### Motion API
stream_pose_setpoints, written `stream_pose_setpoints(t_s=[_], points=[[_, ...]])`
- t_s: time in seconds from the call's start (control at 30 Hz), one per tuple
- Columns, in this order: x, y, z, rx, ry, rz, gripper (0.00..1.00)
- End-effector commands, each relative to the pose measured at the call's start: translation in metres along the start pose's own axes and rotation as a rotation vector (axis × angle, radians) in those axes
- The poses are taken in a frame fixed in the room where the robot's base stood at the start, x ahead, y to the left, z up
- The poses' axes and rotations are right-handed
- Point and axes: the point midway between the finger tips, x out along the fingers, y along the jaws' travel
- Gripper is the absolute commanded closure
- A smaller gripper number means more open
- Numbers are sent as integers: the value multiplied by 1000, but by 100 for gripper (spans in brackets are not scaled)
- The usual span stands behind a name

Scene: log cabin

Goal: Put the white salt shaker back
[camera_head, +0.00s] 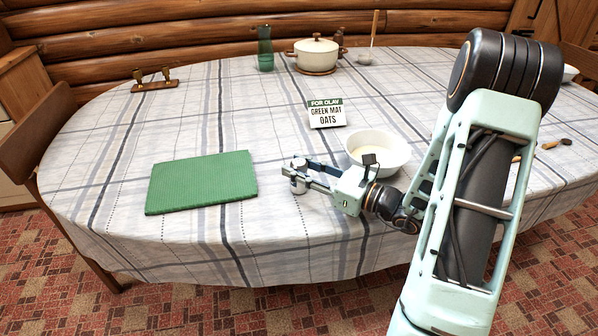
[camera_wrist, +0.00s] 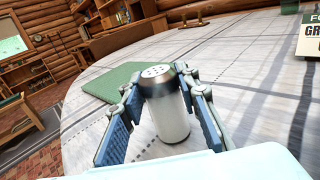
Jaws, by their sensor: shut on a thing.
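The white salt shaker (camera_wrist: 172,118) has a silver cap with holes and stands upright between my fingers in the wrist view. In the head view the shaker (camera_head: 298,187) shows at the end of my gripper (camera_head: 300,173), at the right of the green mat. My gripper is shut on the shaker, with a blue-padded finger on each side. I cannot tell whether its base touches the cloth. A small wooden stand (camera_head: 154,86) with two upright pieces is at the far left of the table.
The green mat (camera_head: 201,181) lies flat and empty. A white bowl (camera_head: 378,146) with pale contents is close to my wrist. A "Green mat oats" card (camera_head: 326,114) stands behind. The left-middle cloth is clear.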

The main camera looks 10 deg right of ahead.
Motion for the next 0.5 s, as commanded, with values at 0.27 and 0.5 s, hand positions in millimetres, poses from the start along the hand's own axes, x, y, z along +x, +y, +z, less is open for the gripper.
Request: stream_pose_setpoints(t_s=[0.27, 0.5], points=[[0, 0, -1, -1, -1, 0, 98], [0, 0, -3, -1, -1, 0, 54]])
